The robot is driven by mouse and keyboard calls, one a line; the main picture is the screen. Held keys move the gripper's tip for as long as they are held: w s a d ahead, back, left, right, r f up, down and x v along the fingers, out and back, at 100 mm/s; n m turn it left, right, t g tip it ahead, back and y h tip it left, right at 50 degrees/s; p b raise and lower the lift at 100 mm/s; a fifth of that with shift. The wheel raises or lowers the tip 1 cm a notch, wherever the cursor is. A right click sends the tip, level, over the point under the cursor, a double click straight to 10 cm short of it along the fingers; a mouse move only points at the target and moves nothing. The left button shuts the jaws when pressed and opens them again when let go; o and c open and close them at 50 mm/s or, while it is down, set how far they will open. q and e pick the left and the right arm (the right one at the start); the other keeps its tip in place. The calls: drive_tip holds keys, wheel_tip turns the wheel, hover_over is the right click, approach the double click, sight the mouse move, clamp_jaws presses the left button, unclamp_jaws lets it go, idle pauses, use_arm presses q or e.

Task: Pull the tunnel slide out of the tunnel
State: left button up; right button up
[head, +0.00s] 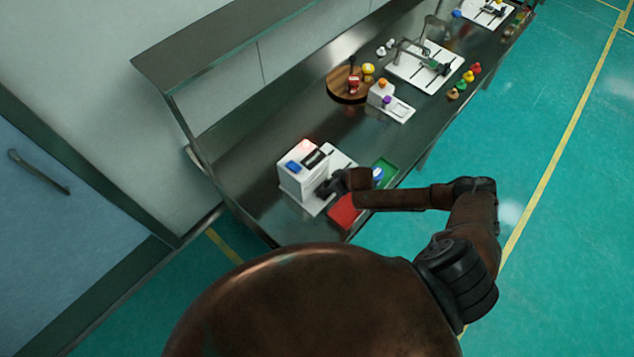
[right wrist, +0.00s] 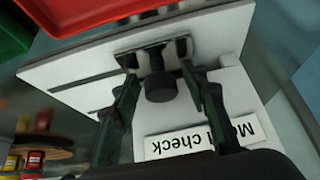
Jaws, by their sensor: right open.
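The tunnel is a white box (head: 301,175) on a white base near the front end of the dark counter. In the right wrist view I see an upside-down label (right wrist: 199,138) that seems to read "Metal check". A dark plate with a round dark knob (right wrist: 160,88), apparently the slide's handle, shows there. How far the slide sits inside is hidden. My right gripper (head: 325,188) is at the box's right side; in the right wrist view (right wrist: 160,74) its open fingers stand on either side of the knob. Contact cannot be told. My left gripper is not in view.
A red tray (head: 344,211) and a green tray (head: 385,172) lie by the box near the counter edge. A round wooden board (head: 347,84) and a white board (head: 426,66) stand farther along. The counter between box and wooden board is clear.

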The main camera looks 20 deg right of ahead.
drive_tip(key=shift+d, duration=0.1)
idle(0.3)
drive_tip(key=shift+w+d, duration=0.3)
drive_tip(key=shift+d, duration=0.35)
drive_tip(key=shift+w+d, duration=0.3)
drive_tip(key=shift+d, duration=0.3)
drive_tip(key=shift+w+d+b, duration=0.15)
drive_tip(key=shift+w+d, duration=0.2)
drive_tip(key=shift+d, duration=0.45)
drive_tip(key=shift+w+d+b, duration=0.1)
drive_tip(key=shift+w+d, duration=0.2)
drive_tip(key=shift+d, duration=0.55)
drive_tip(key=shift+w+d+b, duration=0.15)
drive_tip(key=shift+w+d, duration=0.2)
drive_tip(key=shift+d, duration=0.45)
drive_tip(key=shift+w+d+b, duration=0.25)
drive_tip(key=shift+w+d, duration=0.05)
drive_tip(key=shift+d, duration=0.4)
drive_tip(key=shift+w+d+b, duration=0.2)
drive_tip(key=shift+w+d, duration=0.05)
drive_tip(key=shift+d, duration=0.4)
drive_tip(key=shift+w+d+b, duration=0.25)
drive_tip(key=shift+d+b, duration=0.1)
drive_tip(key=shift+d, duration=0.25)
drive_tip(key=shift+w+d+b, duration=0.2)
drive_tip(key=shift+d+b, duration=0.15)
drive_tip(key=shift+d, duration=0.25)
drive_tip(key=shift+o, duration=0.5)
drive_tip(key=o, duration=1.1)
